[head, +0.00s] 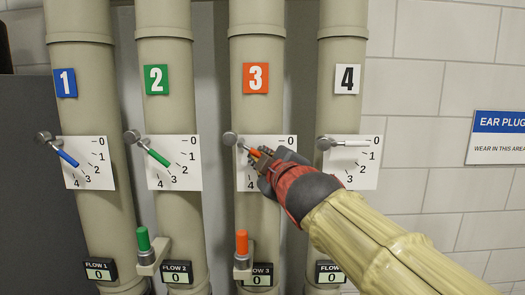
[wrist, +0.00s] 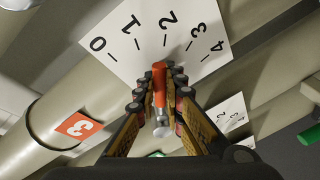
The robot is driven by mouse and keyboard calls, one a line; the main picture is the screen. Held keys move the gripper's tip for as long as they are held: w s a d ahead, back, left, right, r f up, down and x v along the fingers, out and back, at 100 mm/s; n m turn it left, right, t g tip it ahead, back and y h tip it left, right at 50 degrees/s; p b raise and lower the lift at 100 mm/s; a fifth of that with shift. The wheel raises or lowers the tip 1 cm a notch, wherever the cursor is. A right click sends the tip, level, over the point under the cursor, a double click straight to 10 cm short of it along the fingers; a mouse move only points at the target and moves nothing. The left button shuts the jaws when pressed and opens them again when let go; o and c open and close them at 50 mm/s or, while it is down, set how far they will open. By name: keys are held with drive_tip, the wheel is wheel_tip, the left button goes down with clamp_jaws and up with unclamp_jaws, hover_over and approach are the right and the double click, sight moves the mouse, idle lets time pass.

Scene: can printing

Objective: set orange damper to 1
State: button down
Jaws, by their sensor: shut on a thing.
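The orange damper lever (head: 255,152) is on the third pipe, below the orange "3" sign (head: 256,78). Its silver pivot (head: 230,138) shows at the left edge of the white dial (head: 246,181). My gripper (head: 262,165) is shut around the orange handle and hides much of the dial in the head view. In the wrist view the lever (wrist: 159,85) lies between my fingers (wrist: 160,92). It points close to the 2 mark of the dial (wrist: 125,55), slightly toward the 1 side. The numbers 0 to 4 are visible there.
The blue lever (head: 68,159) and green lever (head: 158,157) slant down on their dials. The white lever (head: 350,143) points near 0. A green handle (head: 143,239) and an orange handle (head: 241,242) stand upright below. The flow 3 display (head: 257,281) reads 0.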

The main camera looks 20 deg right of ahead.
drive_tip(key=shift+d+r+n+p, duration=0.15)
drive_tip(key=shift+r+n+p, duration=0.35)
drive_tip(key=shift+n+p, duration=0.25)
drive_tip(key=shift+s+n+g, duration=0.1)
drive_tip(key=shift+n+g, duration=0.15)
drive_tip(key=shift+g, duration=0.05)
drive_tip(key=c, duration=2.1)
unclamp_jaws()
drive_tip(key=shift+c, duration=0.2)
drive_tip(key=s+r, duration=0.1)
drive_tip(key=s, duration=1.1)
